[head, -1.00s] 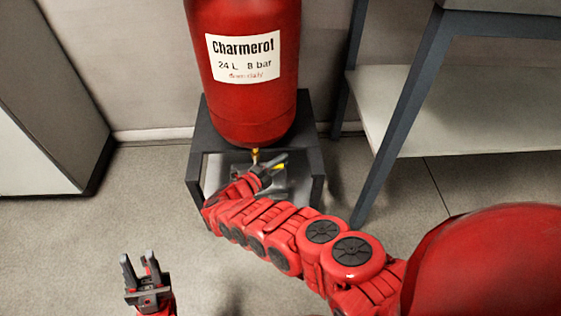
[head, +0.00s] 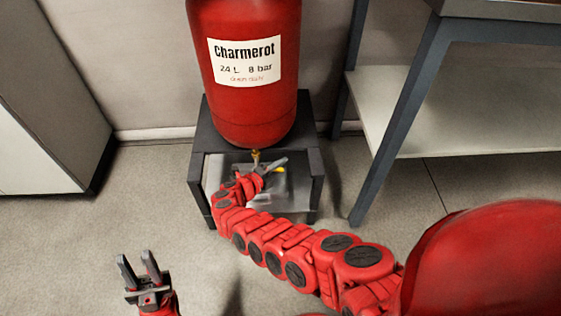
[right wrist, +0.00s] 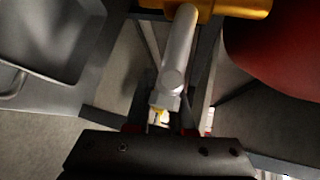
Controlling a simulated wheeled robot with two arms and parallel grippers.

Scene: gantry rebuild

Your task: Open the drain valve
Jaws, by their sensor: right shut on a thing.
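A red tank (head: 245,80) labelled "Charmerot 24 L 8 bar" stands on a dark stand. The brass drain valve (head: 255,155) is under it; in the right wrist view the brass body (right wrist: 225,8) shows at the top. A silver lever (right wrist: 178,55) runs down from the brass towards my gripper; its yellow end (right wrist: 160,112) is between the fingers. My right gripper (head: 278,165) is under the tank, shut on the lever. The lever's exact angle to the valve is hard to tell. My left gripper (head: 138,268) is open and empty, low at the left.
The dark stand (head: 313,160) encloses the valve at the sides. A grey tray (head: 218,172) lies inside it, also in the right wrist view (right wrist: 50,50). A metal table (head: 395,130) stands to the right, a cabinet (head: 40,120) to the left. The floor between is clear.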

